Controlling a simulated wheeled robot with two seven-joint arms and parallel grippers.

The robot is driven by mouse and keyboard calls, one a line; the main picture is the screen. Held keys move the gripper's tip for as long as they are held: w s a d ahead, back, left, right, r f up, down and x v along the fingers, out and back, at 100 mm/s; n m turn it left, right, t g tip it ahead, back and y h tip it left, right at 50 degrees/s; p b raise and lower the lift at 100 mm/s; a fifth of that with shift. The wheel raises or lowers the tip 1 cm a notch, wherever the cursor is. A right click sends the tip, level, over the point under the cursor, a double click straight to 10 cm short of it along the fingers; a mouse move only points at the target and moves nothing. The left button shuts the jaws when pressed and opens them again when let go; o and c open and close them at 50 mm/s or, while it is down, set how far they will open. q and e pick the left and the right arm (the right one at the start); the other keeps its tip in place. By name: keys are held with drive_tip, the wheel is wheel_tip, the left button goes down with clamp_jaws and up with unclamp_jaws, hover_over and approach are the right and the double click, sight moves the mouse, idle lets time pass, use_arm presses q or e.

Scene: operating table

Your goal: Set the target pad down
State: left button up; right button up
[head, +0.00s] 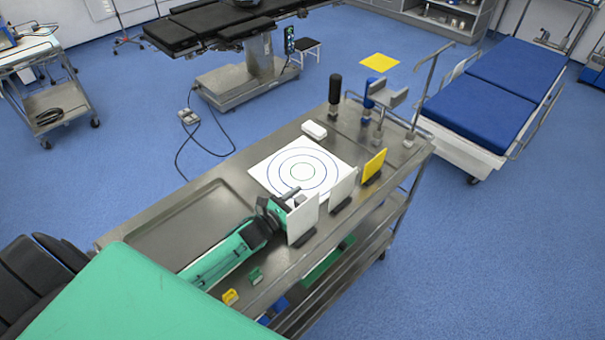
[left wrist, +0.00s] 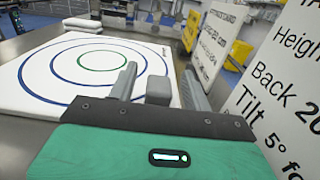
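The target pad (head: 262,175) is a white square with concentric blue and green rings. It lies flat on the steel cart top (head: 218,180), and it also shows large in the left wrist view (left wrist: 50,98). My left gripper (head: 294,193) is at the pad's near right corner. In the left wrist view its two fingers (left wrist: 160,80) stand apart with a grey block between their bases. The left finger overlaps the pad in that view. I cannot tell whether it touches the pad. My right gripper is in neither view.
White upright cards (head: 303,220) (head: 342,190) and a yellow card (head: 374,165) stand right of the pad. A recessed, empty tray area (head: 180,225) lies to the left.

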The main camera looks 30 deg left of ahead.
use_arm(q)
clamp_jaws()
drive_tip(key=shift+r, duration=0.1)
